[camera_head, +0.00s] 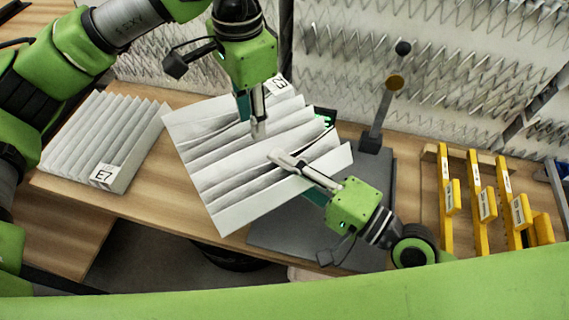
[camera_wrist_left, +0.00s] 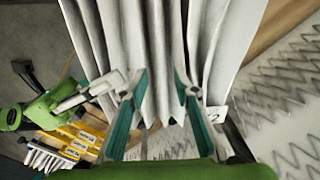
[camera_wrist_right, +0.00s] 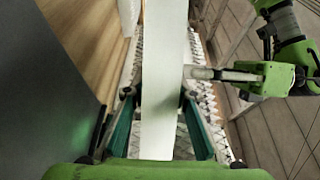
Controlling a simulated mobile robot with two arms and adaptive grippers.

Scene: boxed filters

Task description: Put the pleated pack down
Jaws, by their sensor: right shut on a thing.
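The white pleated pack (camera_head: 235,160) with an E2 label is held tilted over the table's front edge, partly above the dark grey mat. My right gripper (camera_head: 275,157) is shut on its right-hand edge panel; the right wrist view shows this white panel (camera_wrist_right: 163,80) between the fingers. My left gripper (camera_head: 258,130) is above the pack's far part, pointing down. In the left wrist view its fingers (camera_wrist_left: 163,80) stand apart with folds of the pack (camera_wrist_left: 155,40) between them, and it looks open. Whether the left fingers touch the folds is unclear.
A second pleated pack (camera_head: 105,140), labelled E7, lies on the wooden table (camera_head: 140,205) at left. A dark grey mat (camera_head: 290,225) with an upright post (camera_head: 383,110) is right of centre. Yellow holders (camera_head: 478,200) stand at right. Wire racks (camera_head: 440,60) line the back.

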